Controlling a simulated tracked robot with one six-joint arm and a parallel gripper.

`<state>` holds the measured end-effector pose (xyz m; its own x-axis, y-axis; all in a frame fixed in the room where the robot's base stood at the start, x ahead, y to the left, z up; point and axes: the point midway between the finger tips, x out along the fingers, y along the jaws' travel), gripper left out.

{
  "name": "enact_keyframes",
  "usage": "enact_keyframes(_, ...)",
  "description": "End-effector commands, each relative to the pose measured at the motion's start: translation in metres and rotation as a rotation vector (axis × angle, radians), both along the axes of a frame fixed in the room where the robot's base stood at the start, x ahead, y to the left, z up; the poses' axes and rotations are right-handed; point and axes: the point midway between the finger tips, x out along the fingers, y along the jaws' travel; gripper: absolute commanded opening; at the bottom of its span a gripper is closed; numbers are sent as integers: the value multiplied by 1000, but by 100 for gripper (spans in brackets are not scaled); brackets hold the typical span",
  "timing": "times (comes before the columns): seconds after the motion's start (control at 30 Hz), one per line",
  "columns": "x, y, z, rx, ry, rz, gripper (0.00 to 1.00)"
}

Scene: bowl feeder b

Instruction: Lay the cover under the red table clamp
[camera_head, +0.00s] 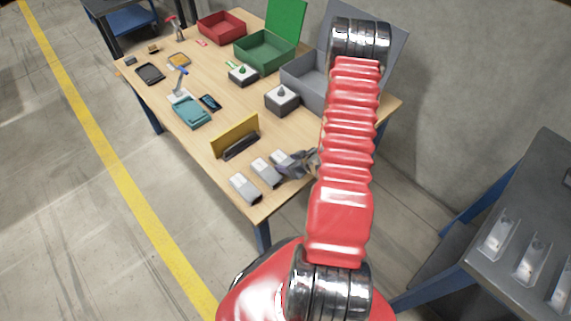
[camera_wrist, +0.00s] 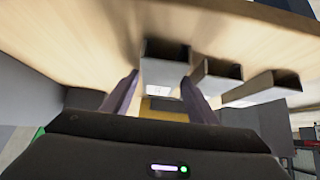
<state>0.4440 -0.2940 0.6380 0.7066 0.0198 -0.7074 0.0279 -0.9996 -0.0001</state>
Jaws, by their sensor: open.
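Three grey hollow shells lie in a row at the table's near end: one on the left (camera_head: 245,188), one in the middle (camera_head: 266,172) and one on the right (camera_head: 285,160); they look like the covers. My gripper (camera_head: 303,163) is open at the right shell. In the wrist view my gripper (camera_wrist: 160,97) has one finger on each side of the nearest shell's open end (camera_wrist: 165,50); I cannot tell whether they touch it. The red table clamp (camera_head: 172,24) stands at the table's far end. Whether anything lies under it is too small to tell.
A blue-handled clamp (camera_head: 180,80) and a teal case (camera_head: 191,113) stand mid-table. A yellow plate (camera_head: 235,135) stands upright beside the shells.

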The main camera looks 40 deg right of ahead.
Motion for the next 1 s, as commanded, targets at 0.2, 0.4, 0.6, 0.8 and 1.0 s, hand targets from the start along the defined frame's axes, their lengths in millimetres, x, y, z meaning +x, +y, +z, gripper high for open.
enact_keyframes(0.2, 0, 0, 0, 0, 0, 0, 53)
enact_keyframes(0.4, 0, 0, 0, 0, 0, 0, 53)
enact_keyframes(0.6, 0, 0, 0, 0, 0, 0, 45)
enact_keyframes(0.8, 0, 0, 0, 0, 0, 0, 31)
enact_keyframes(1.0, 0, 0, 0, 0, 0, 0, 17)
